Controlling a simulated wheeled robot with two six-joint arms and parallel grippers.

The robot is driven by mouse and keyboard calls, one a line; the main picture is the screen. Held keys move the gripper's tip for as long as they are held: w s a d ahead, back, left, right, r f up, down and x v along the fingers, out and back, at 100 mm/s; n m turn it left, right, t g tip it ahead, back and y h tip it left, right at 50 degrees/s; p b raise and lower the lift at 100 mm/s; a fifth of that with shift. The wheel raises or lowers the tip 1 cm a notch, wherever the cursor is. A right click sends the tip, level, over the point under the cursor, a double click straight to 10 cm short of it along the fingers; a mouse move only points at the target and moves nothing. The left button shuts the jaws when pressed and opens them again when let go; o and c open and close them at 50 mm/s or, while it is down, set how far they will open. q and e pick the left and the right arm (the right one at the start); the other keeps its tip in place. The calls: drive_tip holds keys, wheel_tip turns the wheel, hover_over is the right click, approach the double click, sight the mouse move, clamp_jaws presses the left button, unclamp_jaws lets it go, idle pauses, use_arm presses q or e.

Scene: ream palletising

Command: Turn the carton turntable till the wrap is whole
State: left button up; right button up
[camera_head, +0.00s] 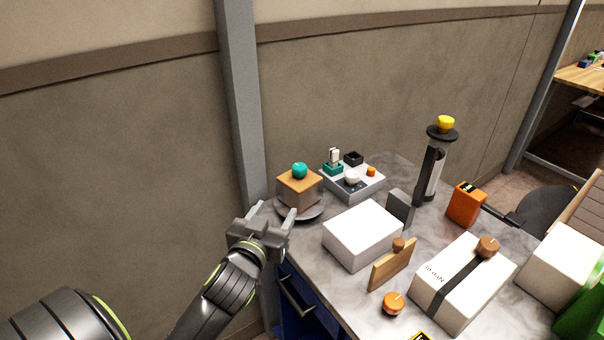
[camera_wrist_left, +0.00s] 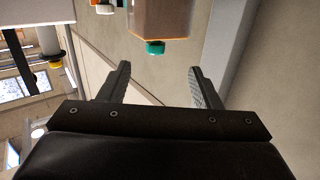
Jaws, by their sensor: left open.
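The carton (camera_head: 299,189), a small tan box with a teal knob (camera_head: 299,170) on top, sits on the grey round turntable (camera_head: 313,212) at the table's left back corner. Whether its wrap is whole is too small to tell. My left gripper (camera_head: 273,212) is open and empty, just left of and in front of the turntable, its fingers pointing towards it. In the left wrist view the picture is upside down; the carton (camera_wrist_left: 172,18) with its teal knob (camera_wrist_left: 155,47) shows beyond the open fingers. My right gripper is not in view.
Near the turntable are a grey tray (camera_head: 353,190) of small items and a white ream (camera_head: 362,235). A wrap-roll post (camera_head: 431,170), an orange dispenser (camera_head: 465,204), a wooden block (camera_head: 393,265), an orange knob (camera_head: 393,303) and a strapped white package (camera_head: 463,285) stand farther right.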

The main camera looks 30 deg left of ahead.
sight(300, 184)
use_arm(q)
drive_tip(key=shift+t, duration=0.4)
drive_tip(key=x, duration=0.6)
drive_tip(key=r+p+x, duration=0.1)
drive_tip(key=x, duration=0.4)
drive_tip(key=p+x, duration=0.1)
drive_tip(key=x, duration=0.5)
drive_tip(key=shift+w+d+r, duration=0.2)
drive_tip(key=shift+w+r, duration=0.2)
clamp_jaws()
